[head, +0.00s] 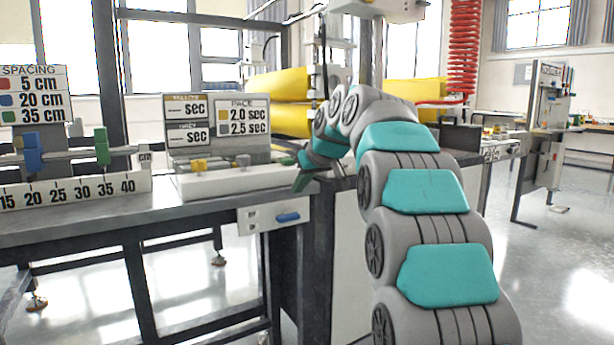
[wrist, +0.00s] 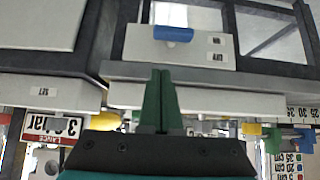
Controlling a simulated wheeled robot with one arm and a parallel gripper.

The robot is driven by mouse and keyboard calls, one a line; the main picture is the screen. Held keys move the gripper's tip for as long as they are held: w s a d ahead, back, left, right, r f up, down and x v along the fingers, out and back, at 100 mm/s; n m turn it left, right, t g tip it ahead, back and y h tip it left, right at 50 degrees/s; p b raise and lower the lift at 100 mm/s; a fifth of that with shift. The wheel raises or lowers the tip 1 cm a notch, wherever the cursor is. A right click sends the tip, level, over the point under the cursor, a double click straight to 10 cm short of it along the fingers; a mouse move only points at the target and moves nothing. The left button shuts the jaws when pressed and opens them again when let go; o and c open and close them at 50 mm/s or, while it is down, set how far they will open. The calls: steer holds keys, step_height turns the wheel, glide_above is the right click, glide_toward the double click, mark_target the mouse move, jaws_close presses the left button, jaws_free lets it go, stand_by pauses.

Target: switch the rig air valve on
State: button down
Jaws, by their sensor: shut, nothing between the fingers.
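The valve's blue handle (head: 287,217) lies level on a white panel (head: 254,224) at the bench's front edge in the head view. In the wrist view, which looks upside down, the handle (wrist: 174,34) sits on the same panel (wrist: 145,52) beside two small labels, too small to read surely. My gripper (head: 303,181) has its green fingers together and empty, above and apart from the handle in the head view. In the wrist view, the gripper (wrist: 160,76) points towards the panel, with the handle beyond its tips.
A white slider base (head: 240,180) with a pace board (head: 243,118) stands on the bench above the panel. To the left are a ruler strip (head: 75,190) and blue and green sliders. Yellow rolls (head: 280,85) are behind. A pressure sign (wrist: 55,125) shows inverted.

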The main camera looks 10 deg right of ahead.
mark_target(288, 218)
steer(key=shift+w+a+f, duration=0.1)
steer(key=shift+w+f, duration=0.1)
steer(key=shift+f, duration=0.7)
steer(key=shift+w+a+f, duration=0.1)
steer(key=shift+w+f, duration=0.15)
steer(key=shift+f, duration=0.65)
steer(key=shift+w+f, duration=0.2)
steer(key=shift+f, duration=0.7)
